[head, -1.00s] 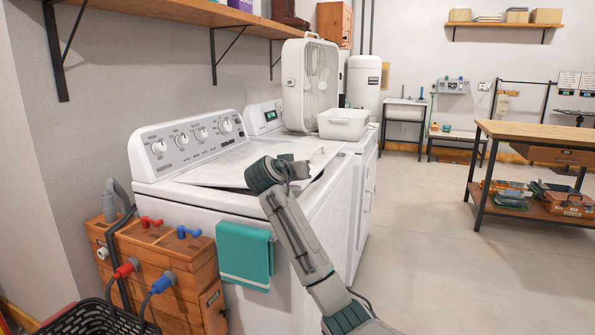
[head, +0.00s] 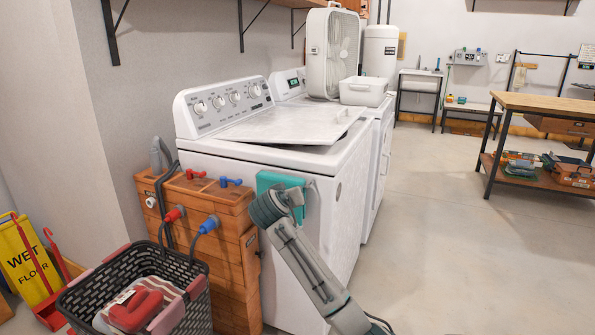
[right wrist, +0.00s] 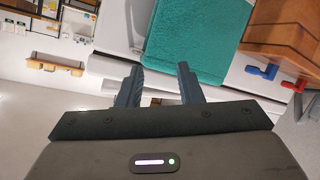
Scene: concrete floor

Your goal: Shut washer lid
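The white washer (head: 262,158) stands against the wall, with a knob panel at its back. Its flat lid (head: 300,124) lies almost level over the top, with a narrow dark gap under its front edge. My right gripper (head: 298,194) is in front of the washer, below lid height, beside the teal towel (head: 268,181) that hangs on the washer's front. In the right wrist view, the fingers of my right gripper (right wrist: 158,68) are apart with nothing between them, and the teal towel (right wrist: 188,38) shows beyond. My left gripper is in neither view.
A wooden cabinet (head: 200,215) with red and blue taps and hoses adjoins the washer. A black basket (head: 120,270) and yellow wet-floor sign (head: 25,262) stand at the left. A fan (head: 332,52) and white tub (head: 364,91) sit behind. Open floor lies right.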

